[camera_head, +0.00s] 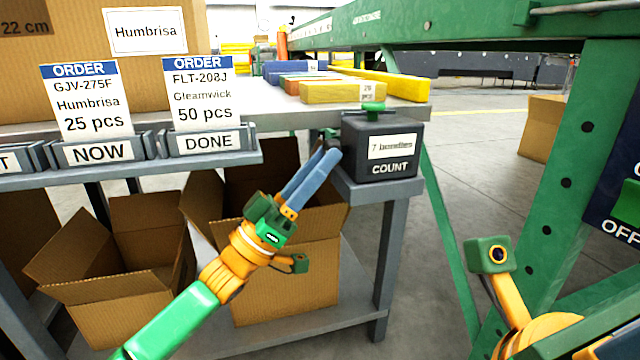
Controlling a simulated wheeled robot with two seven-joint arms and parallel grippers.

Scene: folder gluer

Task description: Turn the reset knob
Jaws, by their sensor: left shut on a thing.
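The dark counter box (405,132), marked COUNT, stands at the right end of the grey table. It has a display strip and a green knob-like part (373,106) on top. My left gripper (327,152) is at the box's left side, its two blue-grey fingers pointing up and close together. It is shut on a small dark part there, which looks like the reset knob and is mostly hidden by the fingers. Which way the knob is turned cannot be seen. Part of my right arm shows at the lower right, but its fingers are out of view.
Coloured carton stacks (345,91) lie on the table (290,118) behind the counter. Order cards stand in the NOW (98,152) and DONE (208,141) holders at left. Open cardboard boxes (115,265) sit below. A green machine frame (580,150) bounds the right.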

